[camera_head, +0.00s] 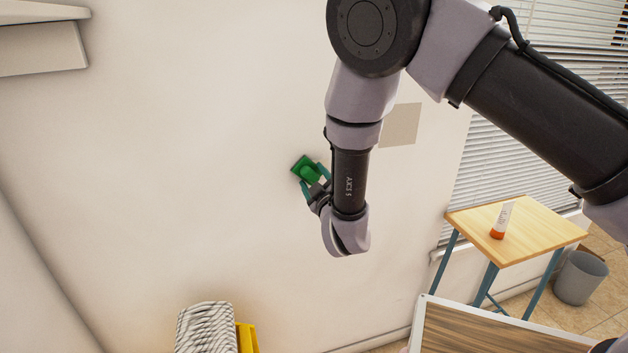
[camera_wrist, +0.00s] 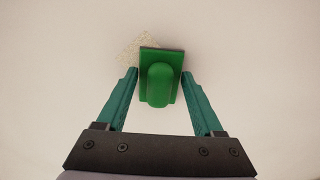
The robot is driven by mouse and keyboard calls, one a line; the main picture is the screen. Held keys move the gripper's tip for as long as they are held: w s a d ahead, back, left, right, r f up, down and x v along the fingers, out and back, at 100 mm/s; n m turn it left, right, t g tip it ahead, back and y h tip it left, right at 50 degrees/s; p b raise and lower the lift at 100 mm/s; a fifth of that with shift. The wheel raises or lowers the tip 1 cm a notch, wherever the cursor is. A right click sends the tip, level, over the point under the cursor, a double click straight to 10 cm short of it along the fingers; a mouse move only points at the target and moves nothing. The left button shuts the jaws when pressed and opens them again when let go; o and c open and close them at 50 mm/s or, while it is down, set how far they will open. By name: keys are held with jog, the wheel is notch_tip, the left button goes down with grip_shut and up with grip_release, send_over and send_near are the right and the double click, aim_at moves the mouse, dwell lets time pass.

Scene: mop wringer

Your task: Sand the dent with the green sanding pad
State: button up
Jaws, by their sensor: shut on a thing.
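The green sanding pad (camera_head: 306,168) is at the cream wall in the middle of the head view. It is a green block with a rounded grip and a dark edge, and it also shows in the wrist view (camera_wrist: 160,85). My gripper (camera_head: 312,178) is shut on it, with teal fingers on either side of the grip. In the wrist view, a pale yellowish speckled patch (camera_wrist: 136,46), which looks like the dent area, shows at the pad's upper left; the pad partly covers it. I cannot tell whether the pad touches the wall.
A beige square (camera_head: 400,125) is on the wall right of my arm. A wooden table (camera_head: 545,228) with an orange-capped white tube (camera_head: 501,221) stands at right, near a grey bin (camera_head: 580,278). A mop head (camera_head: 206,328) and something yellow (camera_head: 247,338) are below.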

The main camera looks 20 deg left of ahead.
jog(key=w+d, duration=0.3)
jog(key=d, duration=0.1)
jog(key=shift+w+d, duration=0.3)
jog(key=shift+w, duration=0.1)
dwell(0.5)
jog(key=shift+s+a, duration=0.1)
jog(key=shift+s+a, duration=0.5)
jog(key=shift+a, duration=0.2)
jog(key=shift+s+a, duration=0.45)
jog(key=shift+a, duration=0.2)
jog(key=shift+s+a, duration=0.85)
jog(key=shift+s, duration=0.05)
jog(key=w+d, duration=0.4)
jog(key=shift+d, duration=0.2)
